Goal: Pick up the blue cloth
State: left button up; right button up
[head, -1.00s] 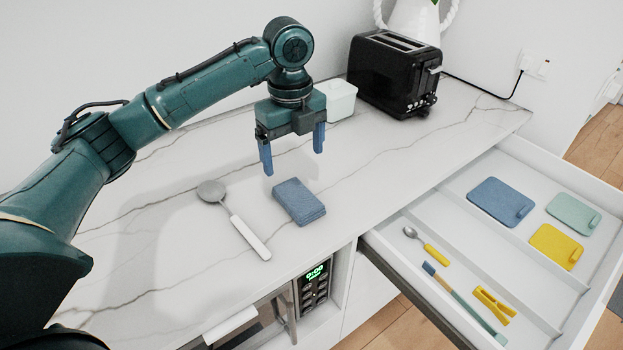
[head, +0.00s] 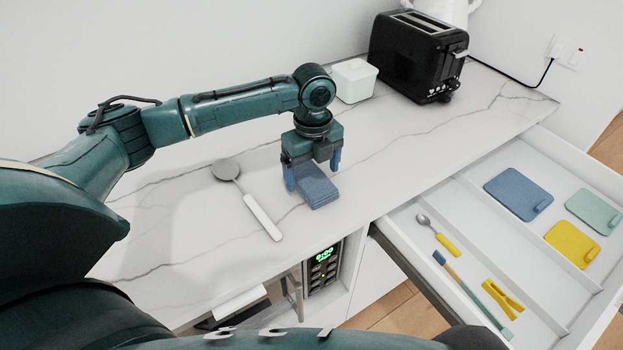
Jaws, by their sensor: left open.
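The blue cloth (head: 318,188) lies folded in a small stack on the marble counter, near its front edge. My left gripper (head: 312,181) is open and points down over the back part of the cloth. One blue finger is at the cloth's left side and the other is at its back right. The view does not show clearly whether the fingers touch the cloth. My right gripper is not in view.
A ladle (head: 247,199) lies left of the cloth. The open drawer (head: 470,211) at right holds a blue board (head: 517,194), a yellow board (head: 572,244) and small utensils.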

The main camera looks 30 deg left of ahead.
aim_at(313, 180)
pick_arm(q)
jog(key=shift+f, duration=0.85)
jog(key=shift+c, duration=0.2)
jog(key=c, duration=1)
notch_tip(313, 180, up, 10)
jog(key=shift+r, duration=0.1)
